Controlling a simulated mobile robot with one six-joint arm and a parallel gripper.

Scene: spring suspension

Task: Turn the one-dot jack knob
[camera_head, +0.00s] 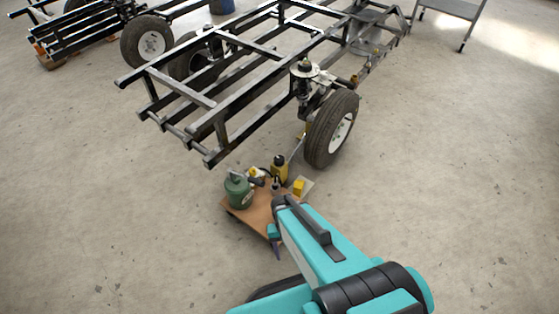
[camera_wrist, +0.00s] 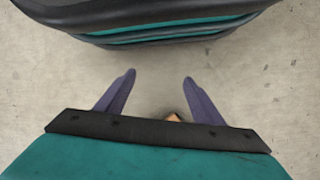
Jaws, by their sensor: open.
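I cannot make out a jack knob or a one-dot mark in either view. In the head view, a low brown board (camera_head: 258,217) on the floor carries a green canister (camera_head: 238,190), a yellow-and-black bottle-shaped thing (camera_head: 280,169) and a small yellow block (camera_head: 298,188). Which of these, if any, is the jack is too small to tell. My gripper (camera_head: 276,250) hangs at the board's near right edge, and my arm hides part of the board. In the wrist view, my gripper (camera_wrist: 159,76) has its two purple fingers apart, with bare floor between the tips.
A black metal frame (camera_head: 215,110) on wheels stands behind the board, its near tyre (camera_head: 331,130) close to the board's far right. A second frame (camera_head: 65,40) is at the far left. A grey cart (camera_head: 452,9) stands at the back right. The floor left and right is clear.

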